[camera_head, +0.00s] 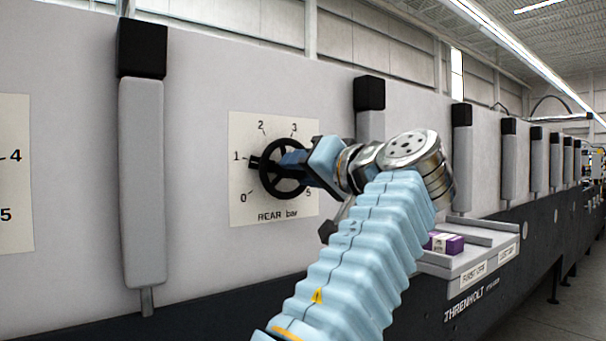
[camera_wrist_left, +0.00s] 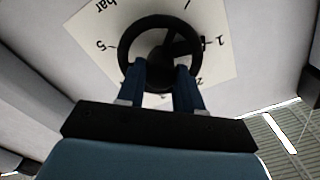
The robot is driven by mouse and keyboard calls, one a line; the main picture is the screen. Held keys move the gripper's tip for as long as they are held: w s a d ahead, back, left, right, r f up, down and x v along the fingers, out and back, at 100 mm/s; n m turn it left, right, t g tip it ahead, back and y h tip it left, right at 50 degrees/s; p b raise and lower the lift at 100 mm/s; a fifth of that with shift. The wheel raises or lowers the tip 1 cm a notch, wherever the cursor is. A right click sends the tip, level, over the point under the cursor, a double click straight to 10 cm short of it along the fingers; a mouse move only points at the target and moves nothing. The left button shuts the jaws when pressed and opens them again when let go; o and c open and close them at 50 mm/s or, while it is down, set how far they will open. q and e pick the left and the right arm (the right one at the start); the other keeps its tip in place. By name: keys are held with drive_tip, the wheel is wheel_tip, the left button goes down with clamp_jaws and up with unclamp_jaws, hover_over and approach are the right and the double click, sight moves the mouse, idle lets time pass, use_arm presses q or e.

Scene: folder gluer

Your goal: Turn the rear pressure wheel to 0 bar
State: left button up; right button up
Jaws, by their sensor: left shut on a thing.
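The rear pressure wheel (camera_head: 283,183) is a black handwheel on a white dial plate (camera_head: 242,130) marked from 0 to 5 and "REAR bar". Its black pointer is at about the 1 mark in the head view. My left gripper (camera_head: 288,160) is shut on the wheel and hides part of it and the 4 mark. In the left wrist view the two blue fingers (camera_wrist_left: 166,72) reach the wheel (camera_wrist_left: 160,22) around its near part, and the pointer (camera_wrist_left: 190,45) lies toward the 1. My right gripper is not in view.
Another dial plate (camera_head: 14,170) shows at the left edge. Grey upright posts with black caps (camera_head: 142,170) stand out from the machine's wall on both sides. A ledge with trays (camera_head: 470,258) and a purple-and-white box (camera_head: 447,243) is at the lower right, beyond my arm.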

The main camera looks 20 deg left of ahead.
use_arm(q)
drive_tip(key=n, duration=0.4)
drive_tip(key=shift+f+n+b, duration=0.15)
drive_tip(key=shift+n+b, duration=0.15)
drive_tip(key=shift+b, duration=0.05)
drive_tip(key=n, duration=0.4)
drive_tip(key=shift+n, duration=0.3)
drive_tip(key=o, duration=1)
drive_tip(key=shift+o, duration=0.2)
drive_tip(key=v, duration=1.4)
drive_tip(key=shift+a, duration=0.1)
